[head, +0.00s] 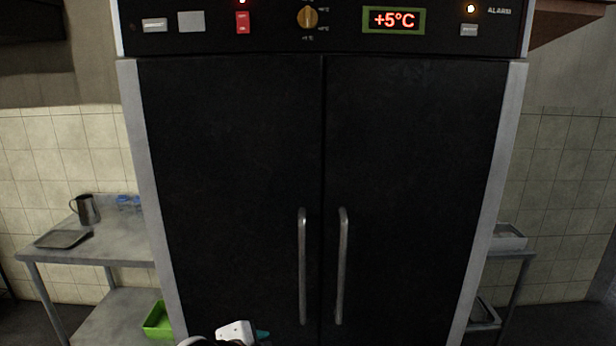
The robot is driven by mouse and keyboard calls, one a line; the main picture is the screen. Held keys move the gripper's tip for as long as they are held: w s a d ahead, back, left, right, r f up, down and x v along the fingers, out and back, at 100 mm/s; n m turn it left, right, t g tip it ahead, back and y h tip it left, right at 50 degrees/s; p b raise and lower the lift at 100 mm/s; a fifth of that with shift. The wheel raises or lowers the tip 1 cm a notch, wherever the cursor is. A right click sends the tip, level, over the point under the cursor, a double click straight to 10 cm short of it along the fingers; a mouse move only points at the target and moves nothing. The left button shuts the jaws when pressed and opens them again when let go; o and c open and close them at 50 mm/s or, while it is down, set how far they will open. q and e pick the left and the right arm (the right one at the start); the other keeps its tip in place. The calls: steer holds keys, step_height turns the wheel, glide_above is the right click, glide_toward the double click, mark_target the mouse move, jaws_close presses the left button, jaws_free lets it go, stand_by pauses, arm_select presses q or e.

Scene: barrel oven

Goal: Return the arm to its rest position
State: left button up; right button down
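A small white and dark part with a teal piece pokes up at the bottom edge in the head view, left of centre. It looks like part of my own arm; I cannot tell which arm. No gripper fingers show, and the rest of both arms is out of frame. The tall black cabinet (230,170) stands straight ahead, with both doors shut. Its two vertical metal handles, left (302,265) and right (341,265), sit side by side at the middle seam. No gripper shows on either handle.
A metal table (120,250) at left holds a metal jug (85,209), a dark tray (63,239) and small blue-capped containers (129,204). A green bin (157,321) is on its lower shelf. Another table at right holds a pale tray (507,238). The cabinet's display (394,20) reads +5°C.

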arm_select(q)
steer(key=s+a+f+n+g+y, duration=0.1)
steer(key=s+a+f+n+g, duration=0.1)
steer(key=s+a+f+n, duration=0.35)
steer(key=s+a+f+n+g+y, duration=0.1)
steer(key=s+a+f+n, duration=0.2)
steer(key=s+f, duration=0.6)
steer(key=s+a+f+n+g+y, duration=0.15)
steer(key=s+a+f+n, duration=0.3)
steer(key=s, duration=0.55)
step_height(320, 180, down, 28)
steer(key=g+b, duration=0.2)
steer(key=b, duration=0.3)
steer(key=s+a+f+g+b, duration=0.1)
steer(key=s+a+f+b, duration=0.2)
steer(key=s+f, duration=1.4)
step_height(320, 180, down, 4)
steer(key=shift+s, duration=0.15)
